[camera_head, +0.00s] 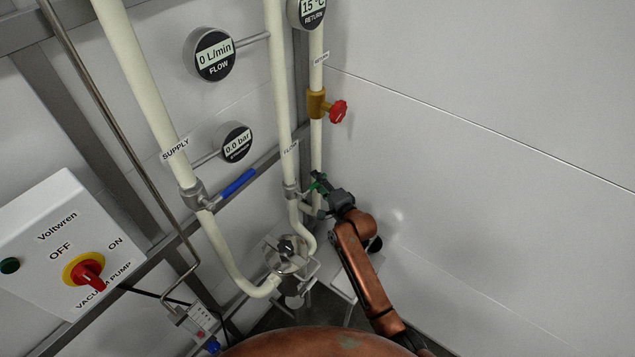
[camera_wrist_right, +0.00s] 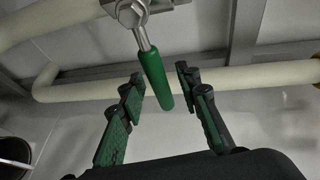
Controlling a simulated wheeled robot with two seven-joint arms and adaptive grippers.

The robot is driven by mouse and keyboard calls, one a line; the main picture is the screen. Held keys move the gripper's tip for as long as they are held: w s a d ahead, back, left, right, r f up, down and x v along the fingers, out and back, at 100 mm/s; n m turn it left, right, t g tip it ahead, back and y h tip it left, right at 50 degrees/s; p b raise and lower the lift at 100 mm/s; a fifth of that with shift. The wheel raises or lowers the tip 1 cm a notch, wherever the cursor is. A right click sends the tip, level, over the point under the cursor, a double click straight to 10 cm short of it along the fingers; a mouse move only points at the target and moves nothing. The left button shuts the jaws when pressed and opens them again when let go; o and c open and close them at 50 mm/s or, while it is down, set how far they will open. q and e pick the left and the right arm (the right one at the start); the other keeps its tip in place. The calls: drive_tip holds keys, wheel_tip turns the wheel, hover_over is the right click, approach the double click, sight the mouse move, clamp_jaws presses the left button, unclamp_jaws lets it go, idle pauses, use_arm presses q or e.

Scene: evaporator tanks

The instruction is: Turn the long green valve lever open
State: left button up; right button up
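The green valve lever (camera_wrist_right: 154,78) hangs from its metal valve body in the right wrist view, with a grey stem above the green grip. My right gripper (camera_wrist_right: 160,80) is open, with one green-padded finger on each side of the lever's lower end. Gaps show between the fingers and the lever, so it is not clamped. In the head view my right gripper (camera_head: 322,188) is at the flow pipe's valve (camera_head: 291,191), small and partly covering the green parts there. My left gripper is not in view.
A blue lever (camera_head: 237,184) sits on the supply pipe (camera_head: 150,100). A red-handled valve (camera_head: 337,111) is on the return pipe above my right gripper. A pump (camera_head: 287,252) stands below. A switch box (camera_head: 60,245) is at left. The right wall is bare.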

drive_tip(key=shift+c, duration=0.4)
clamp_jaws()
idle(0.4)
